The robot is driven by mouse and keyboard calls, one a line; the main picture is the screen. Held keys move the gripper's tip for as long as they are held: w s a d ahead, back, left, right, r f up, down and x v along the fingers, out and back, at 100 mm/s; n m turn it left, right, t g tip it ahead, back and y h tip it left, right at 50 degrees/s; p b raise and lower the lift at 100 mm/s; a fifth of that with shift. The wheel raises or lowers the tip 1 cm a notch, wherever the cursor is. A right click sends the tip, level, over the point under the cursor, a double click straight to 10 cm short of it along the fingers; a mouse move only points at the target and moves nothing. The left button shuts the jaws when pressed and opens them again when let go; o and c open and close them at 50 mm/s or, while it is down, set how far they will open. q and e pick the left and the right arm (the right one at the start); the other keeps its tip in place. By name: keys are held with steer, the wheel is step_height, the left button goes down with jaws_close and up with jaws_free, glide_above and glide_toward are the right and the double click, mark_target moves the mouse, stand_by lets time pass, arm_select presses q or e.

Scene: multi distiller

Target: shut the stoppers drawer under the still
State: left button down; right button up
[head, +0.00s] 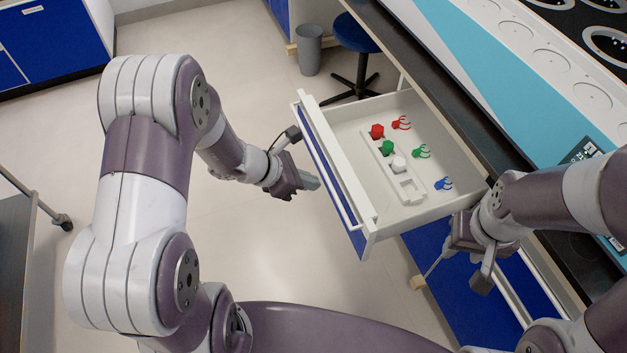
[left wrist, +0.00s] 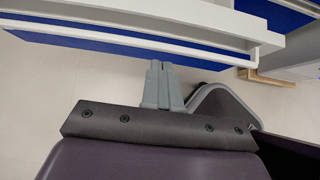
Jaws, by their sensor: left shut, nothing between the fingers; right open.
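The stoppers drawer (head: 337,120) is pulled out from under the bench, with a white inside and a blue front with a pale handle rail. In it a white rack (head: 404,180) holds red, green and white stoppers, and red, green and blue clips lie beside it. My left gripper (head: 311,184) is shut and empty, just outside the drawer front. In the left wrist view, its fingers (left wrist: 159,84) point at the blue drawer front (left wrist: 120,38); I cannot tell whether they touch it. My right gripper (head: 468,262) is open and empty, near the drawer's near right corner.
The still's bench (head: 455,105) with a dark edge and turquoise panel runs along the right. A blue stool (head: 357,33) and a grey bin (head: 310,50) stand behind the drawer. A grey cart (head: 20,235) is at the far left. The floor left of the drawer is clear.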

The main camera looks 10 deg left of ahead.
arm_select(q)
steer(key=shift+w+d, duration=0.35)
steer(key=shift+d, duration=0.15)
steer(key=shift+d, duration=0.1)
